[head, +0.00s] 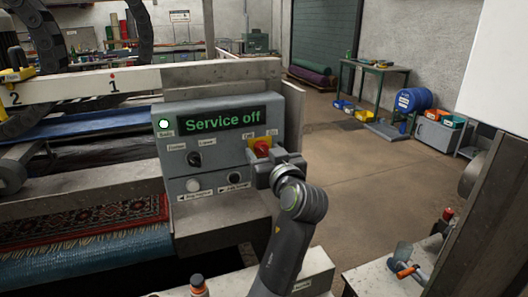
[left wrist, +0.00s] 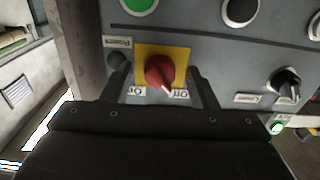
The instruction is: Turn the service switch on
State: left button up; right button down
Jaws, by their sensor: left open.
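The service switch is a red rotary knob (head: 262,147) on a yellow plate, at the right end of a grey control panel (head: 216,190). In the left wrist view the red knob (left wrist: 160,73) has a white pointer turned toward the "Off" label, with "On" on the other side. The panel's display (head: 222,119) reads "Service off" in green. My left gripper (head: 268,168) is at the panel; its open fingers (left wrist: 162,85) stand on either side of the knob, with visible gaps. Whether they touch the plate cannot be told. My right gripper is not in view.
A black selector knob (head: 195,159), a white button (head: 193,185) and a black button (head: 235,177) sit on the same panel. A lit green lamp (head: 163,124) is at its upper left. A patterned rug (head: 90,232) lies at left. Open floor (head: 345,165) extends right.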

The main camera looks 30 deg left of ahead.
pick_arm(q)
jog(key=shift+d, duration=0.1)
jog(key=shift+c, duration=1.4)
jog(key=c, duration=0.7)
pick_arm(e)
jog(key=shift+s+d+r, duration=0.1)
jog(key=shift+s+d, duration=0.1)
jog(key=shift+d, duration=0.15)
